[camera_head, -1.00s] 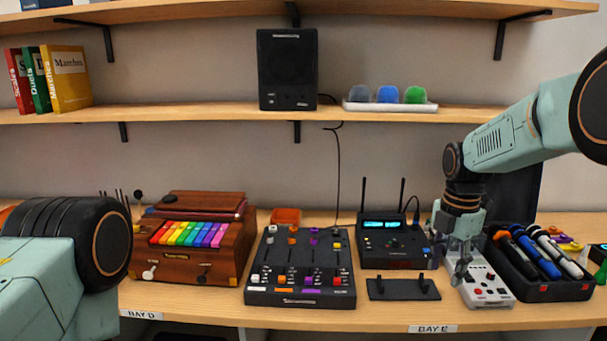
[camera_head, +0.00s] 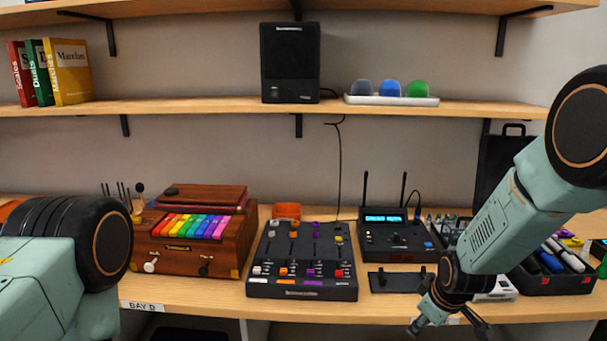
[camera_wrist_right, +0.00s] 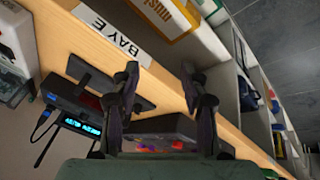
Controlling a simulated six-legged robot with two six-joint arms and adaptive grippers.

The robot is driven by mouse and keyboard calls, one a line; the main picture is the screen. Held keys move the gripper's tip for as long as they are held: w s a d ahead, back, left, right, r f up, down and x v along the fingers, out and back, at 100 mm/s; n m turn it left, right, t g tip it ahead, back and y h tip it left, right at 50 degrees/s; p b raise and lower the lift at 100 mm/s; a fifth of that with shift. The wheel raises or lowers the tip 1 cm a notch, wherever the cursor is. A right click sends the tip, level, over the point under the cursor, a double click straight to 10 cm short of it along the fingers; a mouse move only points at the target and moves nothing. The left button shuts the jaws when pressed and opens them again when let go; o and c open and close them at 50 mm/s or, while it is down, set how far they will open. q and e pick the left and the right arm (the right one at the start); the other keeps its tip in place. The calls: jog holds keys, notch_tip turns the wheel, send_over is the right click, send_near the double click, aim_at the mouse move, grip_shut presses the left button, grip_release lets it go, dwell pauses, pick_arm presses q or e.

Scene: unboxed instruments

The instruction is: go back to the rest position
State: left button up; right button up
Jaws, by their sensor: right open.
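My right gripper (camera_head: 449,326) is low at the front edge of the table, in front of the small black stand (camera_head: 400,281). Its fingers are spread and nothing is between them. In the right wrist view the two open fingers (camera_wrist_right: 160,72) point toward the table's front edge and the BAY E label (camera_wrist_right: 108,34). Part of my left arm shows at the left of the head view, but its gripper is out of the picture.
A black mixer (camera_head: 300,262) and a wooden instrument box (camera_head: 190,245) stand left of my right gripper. A wireless receiver (camera_head: 398,240) stands behind it. A black marker case (camera_head: 550,284) and white pedal (camera_head: 497,292) are partly behind my right arm. A shelf (camera_head: 210,106) runs above.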

jog(key=s+a+f+m+b, duration=0.2)
jog(key=s+f+m+b, duration=0.4)
jog(key=s+f, duration=1.05)
jog(key=s+f+m+g+b, duration=0.1)
jog(key=s+f, duration=0.3)
jog(key=s, duration=0.7)
jog(key=s+f+m+g+b, duration=0.1)
jog(key=s+f+g+b, duration=0.2)
jog(key=s, duration=0.9)
notch_tip(320, 180, down, 2)
jog(key=shift+a+f+g+b, duration=0.1)
jog(key=shift+a+g+b, duration=0.3)
jog(key=shift+b, duration=0.05)
jog(key=shift+s, duration=0.1)
jog(key=shift+w, duration=0.2)
jog(key=shift+s, duration=0.15)
